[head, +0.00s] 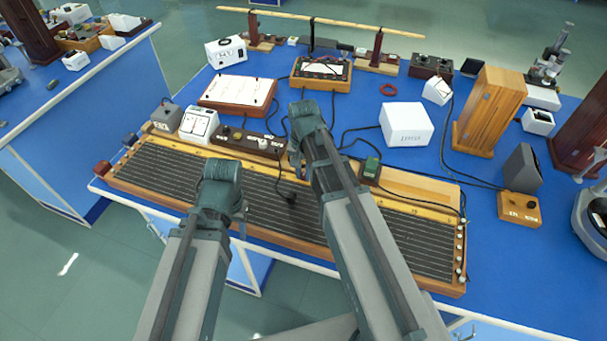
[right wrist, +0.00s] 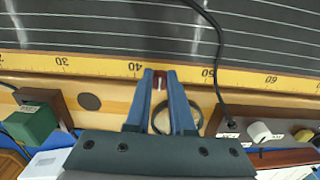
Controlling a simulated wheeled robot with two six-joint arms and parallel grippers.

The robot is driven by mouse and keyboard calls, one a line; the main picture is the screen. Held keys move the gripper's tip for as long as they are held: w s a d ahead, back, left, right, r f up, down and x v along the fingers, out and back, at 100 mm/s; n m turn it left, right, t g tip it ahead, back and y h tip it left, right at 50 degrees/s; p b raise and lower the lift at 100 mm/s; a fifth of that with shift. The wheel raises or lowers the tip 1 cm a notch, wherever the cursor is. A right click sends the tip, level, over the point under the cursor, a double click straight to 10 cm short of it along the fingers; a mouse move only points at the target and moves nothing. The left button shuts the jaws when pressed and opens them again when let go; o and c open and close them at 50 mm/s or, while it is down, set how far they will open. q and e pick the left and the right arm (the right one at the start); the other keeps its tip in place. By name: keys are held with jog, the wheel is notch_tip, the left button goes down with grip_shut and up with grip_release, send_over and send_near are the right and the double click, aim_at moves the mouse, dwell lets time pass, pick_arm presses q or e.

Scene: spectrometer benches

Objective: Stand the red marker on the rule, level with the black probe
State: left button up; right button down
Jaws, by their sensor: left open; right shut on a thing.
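The red marker (right wrist: 159,75) is between my right gripper's fingertips (right wrist: 160,76) in the right wrist view, at the edge of the yellow rule (right wrist: 100,67) between marks 40 and 50. I cannot tell whether it touches the rule. In the head view my right gripper (head: 297,166) points down, largely hidden by its wrist. The black probe (head: 288,197) stands on the wire board (head: 270,205); its cable (right wrist: 222,60) crosses the rule just past 50, to the marker's right in the wrist view. My left gripper (head: 240,218) is open above the board, left of the probe.
Behind the rule stand a switch box (head: 245,143), a white meter (head: 198,124) and a green block (head: 370,168), with loose black cables between. A white box (head: 406,124) and a wooden cabinet (head: 490,110) stand further back. The floor lies beyond the bench's front edge.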

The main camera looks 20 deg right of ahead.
aim_at(304, 175)
jog(key=shift+f, duration=0.1)
jog(key=c, duration=0.8)
grip_release()
notch_tip(304, 175, up, 12)
jog(key=p, duration=1.2)
jog(key=s+a+n, duration=0.3)
jog(key=s, duration=0.1)
jog(key=s+a+n, duration=0.4)
jog(key=s, duration=0.1)
jog(key=s+a+n+h, duration=0.1)
jog(key=s+a+n, duration=0.2)
jog(key=s, duration=0.2)
jog(key=shift+s+a+f+n+b, duration=0.15)
jog(key=shift+a+n+b, duration=0.1)
jog(key=shift+n+b, duration=0.05)
